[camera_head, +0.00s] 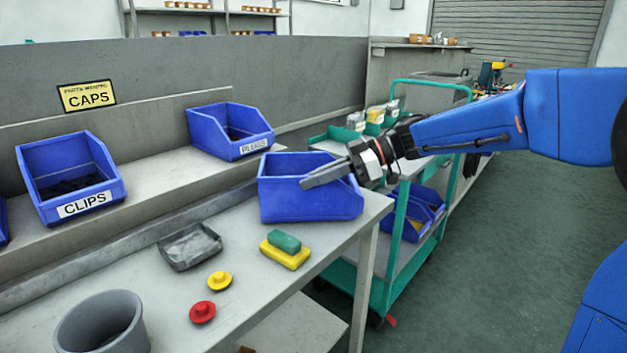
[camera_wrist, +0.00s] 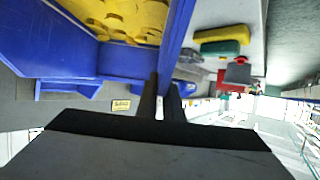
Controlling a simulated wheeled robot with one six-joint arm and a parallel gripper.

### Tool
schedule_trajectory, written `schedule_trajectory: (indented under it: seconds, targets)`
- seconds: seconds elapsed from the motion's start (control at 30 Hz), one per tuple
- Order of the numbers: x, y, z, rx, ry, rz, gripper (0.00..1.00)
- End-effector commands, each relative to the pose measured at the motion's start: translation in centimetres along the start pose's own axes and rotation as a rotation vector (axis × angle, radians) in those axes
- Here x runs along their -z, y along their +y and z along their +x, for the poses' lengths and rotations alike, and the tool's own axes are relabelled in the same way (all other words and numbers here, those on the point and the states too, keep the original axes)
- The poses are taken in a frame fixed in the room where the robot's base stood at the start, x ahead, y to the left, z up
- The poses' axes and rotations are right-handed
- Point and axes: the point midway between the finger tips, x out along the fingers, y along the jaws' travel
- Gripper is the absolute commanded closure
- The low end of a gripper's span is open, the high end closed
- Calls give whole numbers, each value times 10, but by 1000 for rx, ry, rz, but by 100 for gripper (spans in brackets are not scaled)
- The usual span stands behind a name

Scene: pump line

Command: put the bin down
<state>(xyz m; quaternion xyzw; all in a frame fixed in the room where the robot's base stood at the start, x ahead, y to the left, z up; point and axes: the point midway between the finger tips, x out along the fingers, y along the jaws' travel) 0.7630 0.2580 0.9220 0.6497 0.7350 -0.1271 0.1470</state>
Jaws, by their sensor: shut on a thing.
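The blue bin (camera_head: 305,207) is at the right end of the grey workbench (camera_head: 235,230). My gripper (camera_head: 328,178) is shut on its near wall, with the fingers reaching in from the right. In the wrist view the fingers (camera_wrist: 167,95) pinch the blue bin wall (camera_wrist: 128,62), and yellow pieces (camera_wrist: 120,14) lie inside the bin. The bin looks about level. I cannot tell whether its underside touches the bench or hangs just above it.
A green block on a yellow one (camera_head: 285,256), a grey tray (camera_head: 190,246), yellow (camera_head: 219,281) and red (camera_head: 202,312) caps and a grey tub (camera_head: 101,325) occupy the bench. A green cart (camera_head: 400,240) stands right.

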Motion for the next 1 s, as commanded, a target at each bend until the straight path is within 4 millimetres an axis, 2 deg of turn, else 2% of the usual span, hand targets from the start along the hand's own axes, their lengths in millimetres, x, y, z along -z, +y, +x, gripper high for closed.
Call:
schedule_trajectory:
  seconds: [0.37, 0.47, 0.5, 0.83, 1.0]
  targets:
    - [-3, 0, 1, -1, 1, -2, 100]
    - [-4, 0, 2, -1, 0, -2, 76]
    - [-4, 0, 2, -1, 0, -2, 74]
    - [-2, 0, 1, -1, 0, -2, 74]
    - [-2, 0, -17, -3, 0, -1, 74]
